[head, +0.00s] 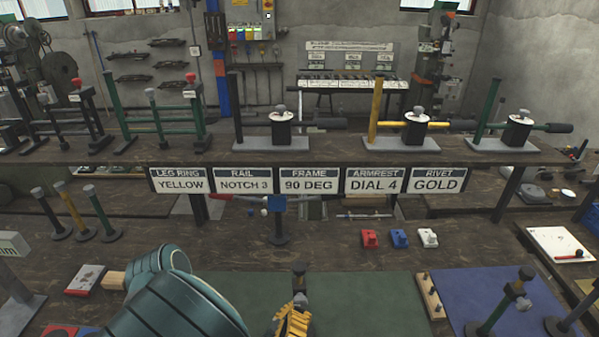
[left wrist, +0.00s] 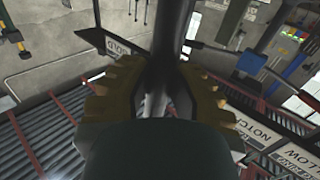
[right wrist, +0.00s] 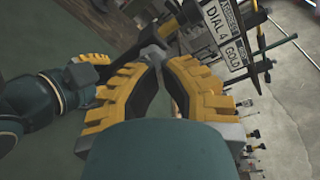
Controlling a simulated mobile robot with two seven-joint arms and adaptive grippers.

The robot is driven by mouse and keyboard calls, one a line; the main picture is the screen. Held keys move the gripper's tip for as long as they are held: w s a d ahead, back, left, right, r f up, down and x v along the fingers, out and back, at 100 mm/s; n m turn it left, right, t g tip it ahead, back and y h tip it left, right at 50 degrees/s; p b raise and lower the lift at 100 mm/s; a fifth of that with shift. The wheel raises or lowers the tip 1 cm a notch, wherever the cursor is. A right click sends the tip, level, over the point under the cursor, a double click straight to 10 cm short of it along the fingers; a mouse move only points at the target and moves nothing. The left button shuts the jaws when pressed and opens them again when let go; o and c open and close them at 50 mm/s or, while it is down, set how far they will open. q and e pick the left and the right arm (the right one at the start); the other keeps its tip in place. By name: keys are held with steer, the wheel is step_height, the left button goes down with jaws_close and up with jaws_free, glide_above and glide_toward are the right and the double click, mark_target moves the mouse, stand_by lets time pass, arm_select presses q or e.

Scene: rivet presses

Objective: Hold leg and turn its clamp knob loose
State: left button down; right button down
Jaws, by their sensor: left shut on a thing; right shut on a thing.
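In the left wrist view my left gripper (left wrist: 168,80) is shut on a dark upright rod, the leg (left wrist: 175,28). In the right wrist view my right gripper (right wrist: 158,60) is shut with its fingertips at a small grey clamp knob (right wrist: 150,54). My left gripper's yellow fingers (right wrist: 72,95) show left of it, beside a dark bar. The lower leg is hidden there.
A green mat (head: 370,305) and a blue mat (head: 485,290) cover the bench front. Red, blue and white small blocks (head: 399,238) lie behind. Spare posts (head: 73,212) stand at the left. A sign board (head: 308,180) hangs from a shelf with several assembled fixtures.

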mark_target(300, 302)
steer(key=shift+w+a, duration=0.1)
steer(key=shift+w, duration=2.5)
steer(key=shift+f, duration=0.1)
steer(key=shift+a+f, duration=0.25)
steer(key=shift+f, duration=0.1)
steer(key=shift+a+f, duration=0.2)
steer(key=shift+f, duration=0.05)
steer(key=shift+f, duration=0.1)
steer(key=shift+s+a+f, duration=0.1)
steer(key=shift+f, duration=0.4)
steer(key=shift+a, duration=0.1)
